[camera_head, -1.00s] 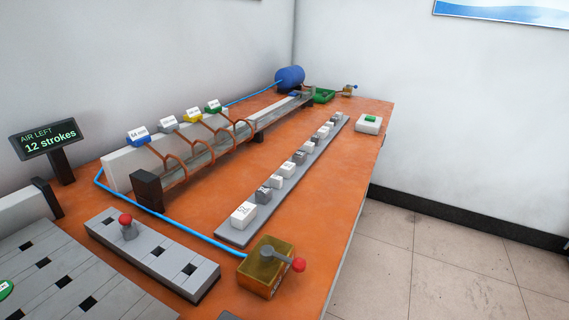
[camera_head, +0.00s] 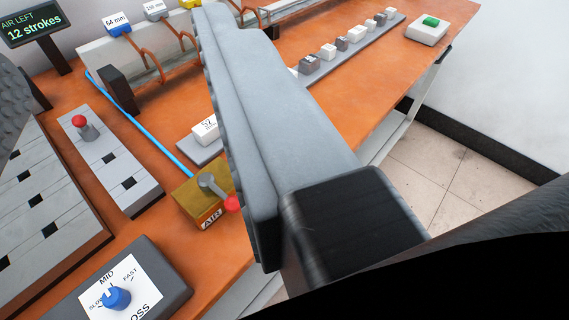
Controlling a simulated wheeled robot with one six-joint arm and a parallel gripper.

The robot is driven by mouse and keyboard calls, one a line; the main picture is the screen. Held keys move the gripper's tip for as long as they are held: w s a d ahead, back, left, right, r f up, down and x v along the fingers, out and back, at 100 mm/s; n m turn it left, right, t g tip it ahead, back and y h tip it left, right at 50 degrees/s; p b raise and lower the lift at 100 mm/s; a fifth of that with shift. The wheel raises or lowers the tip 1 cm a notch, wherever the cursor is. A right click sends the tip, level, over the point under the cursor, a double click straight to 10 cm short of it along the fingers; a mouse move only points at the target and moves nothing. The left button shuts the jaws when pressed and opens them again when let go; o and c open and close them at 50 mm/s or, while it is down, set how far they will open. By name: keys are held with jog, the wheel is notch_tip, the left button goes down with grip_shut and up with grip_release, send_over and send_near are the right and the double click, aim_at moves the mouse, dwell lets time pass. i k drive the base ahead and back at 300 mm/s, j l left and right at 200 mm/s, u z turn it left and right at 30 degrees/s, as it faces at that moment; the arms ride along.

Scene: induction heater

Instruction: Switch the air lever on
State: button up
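The air lever (camera_head: 211,187) is a grey arm with a red knob (camera_head: 232,204), on a brass-coloured box (camera_head: 193,206) labelled AIR. The lever points toward the lower right in the picture. My gripper (camera_head: 115,105) is open and empty. One big grey finger fills the middle of the view, and part of the other shows dark at the left edge. In the picture the near finger lies just right of the red knob. Whether it touches the knob I cannot tell. The finger hides part of the table and the row of blocks.
A grey block with another red-knobbed lever (camera_head: 80,122) stands to the left. A speed dial with a blue knob (camera_head: 117,297) is in front. A blue hose (camera_head: 140,118) runs to the brass box. A display (camera_head: 30,25) reads 12 strokes. A green button (camera_head: 430,22) is at the back right.

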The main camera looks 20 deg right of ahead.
aim_at(206, 181)
jog(key=k+j+z, duration=0.1)
jog(key=k, duration=0.4)
jog(key=k+j+z, duration=0.1)
jog(key=k+j, duration=0.15)
jog(key=k, duration=0.25)
